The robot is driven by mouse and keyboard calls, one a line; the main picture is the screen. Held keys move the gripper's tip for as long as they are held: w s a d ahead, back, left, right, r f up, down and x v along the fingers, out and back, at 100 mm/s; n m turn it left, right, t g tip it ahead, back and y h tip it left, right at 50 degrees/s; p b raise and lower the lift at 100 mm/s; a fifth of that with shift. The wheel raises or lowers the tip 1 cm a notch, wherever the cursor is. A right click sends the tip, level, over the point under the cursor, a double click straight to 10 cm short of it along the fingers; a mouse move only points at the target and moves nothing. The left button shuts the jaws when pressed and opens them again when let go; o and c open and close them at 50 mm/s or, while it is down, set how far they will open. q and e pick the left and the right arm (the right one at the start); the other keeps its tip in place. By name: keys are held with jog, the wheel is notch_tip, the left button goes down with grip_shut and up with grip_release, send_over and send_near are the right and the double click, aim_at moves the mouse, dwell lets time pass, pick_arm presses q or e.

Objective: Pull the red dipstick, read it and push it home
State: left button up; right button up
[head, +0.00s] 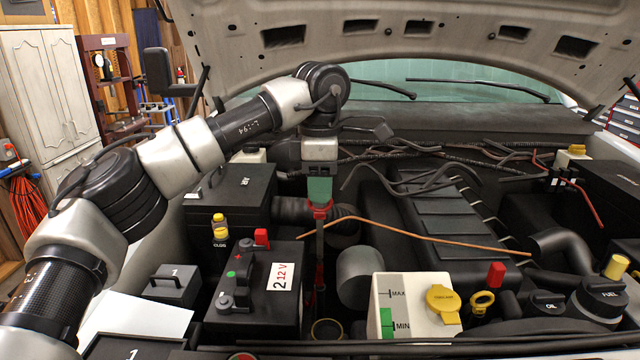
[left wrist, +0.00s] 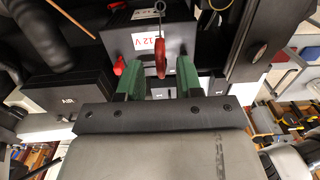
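The red dipstick handle (left wrist: 161,58) is between the green fingers of my left gripper (left wrist: 159,68) in the left wrist view. Gaps show on both sides of it, so the gripper is open around it. A thin metal rod with a small loop shows beyond the handle. In the head view, my left gripper (head: 320,195) points down behind the battery, with the red handle (head: 322,210) at its fingertips. How far the dipstick sits in its tube cannot be told. My right gripper is not in view.
The 12 V battery (head: 265,315) stands just left of the gripper. A white MAX/MIN reservoir (head: 405,290) with a yellow cap is to the right. Black hoses and a copper-coloured line (head: 430,237) pass close by. The raised hood (head: 420,30) overhangs the bay.

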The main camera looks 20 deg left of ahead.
pick_arm(q)
notch_tip(320, 180, up, 11)
dwell(0.7)
jog(key=shift+f, duration=0.15)
